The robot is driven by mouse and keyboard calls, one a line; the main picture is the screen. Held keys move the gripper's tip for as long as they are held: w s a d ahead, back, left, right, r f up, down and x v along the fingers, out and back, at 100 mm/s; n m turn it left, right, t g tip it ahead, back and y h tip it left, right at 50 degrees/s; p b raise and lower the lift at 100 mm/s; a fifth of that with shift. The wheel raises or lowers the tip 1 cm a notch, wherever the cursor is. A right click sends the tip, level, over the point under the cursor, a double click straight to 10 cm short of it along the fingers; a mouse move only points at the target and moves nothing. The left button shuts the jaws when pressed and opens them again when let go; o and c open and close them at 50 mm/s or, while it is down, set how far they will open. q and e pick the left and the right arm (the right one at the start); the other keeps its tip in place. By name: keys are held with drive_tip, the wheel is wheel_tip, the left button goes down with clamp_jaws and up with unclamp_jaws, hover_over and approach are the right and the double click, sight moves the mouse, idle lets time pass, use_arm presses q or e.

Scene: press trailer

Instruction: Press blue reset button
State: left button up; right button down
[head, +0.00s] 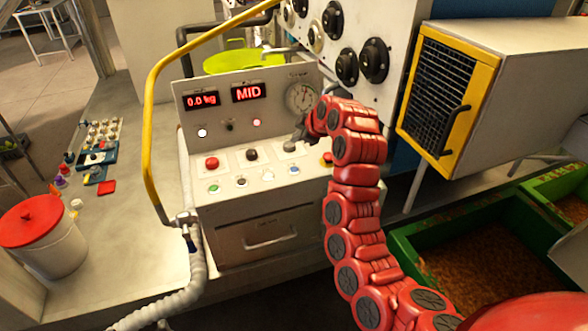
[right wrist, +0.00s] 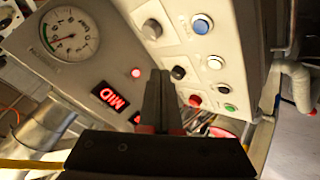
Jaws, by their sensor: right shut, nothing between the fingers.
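The blue button (head: 294,170) is at the right end of the lower button row on the sloped control panel (head: 222,172). In the right wrist view the blue button (right wrist: 201,25) shows near the top, right of and above my fingertips, with no finger on it. My right gripper (head: 299,136) is over the panel's upper right part, beyond the blue button. Its dark fingers also show in the right wrist view (right wrist: 160,76), shut and empty, apart from the blue button. My left gripper is in neither view.
A red button (head: 212,163), a black knob (head: 251,155) and a green button (head: 213,188) share the panel. Behind are red displays (head: 248,92) and a round gauge (head: 301,96). A yellow rail (head: 149,130) stands left. A yellow-framed box (head: 450,90) is at right.

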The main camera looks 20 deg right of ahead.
hover_over(297, 171)
wheel_tip(297, 171, down, 5)
drive_tip(key=shift+r+p, duration=0.1)
drive_tip(key=shift+p, duration=0.35)
wheel_tip(297, 171, down, 2)
drive_tip(key=shift+f+b, duration=0.25)
drive_tip(key=shift+b, duration=0.6)
drive_tip(key=shift+w+f+b, duration=0.1)
drive_tip(key=shift+f+b, duration=0.3)
drive_tip(key=shift+f, duration=0.1)
drive_tip(key=shift+r, duration=0.1)
idle(0.5)
drive_tip(key=shift+f+b, duration=0.5)
drive_tip(key=shift+b, duration=0.3)
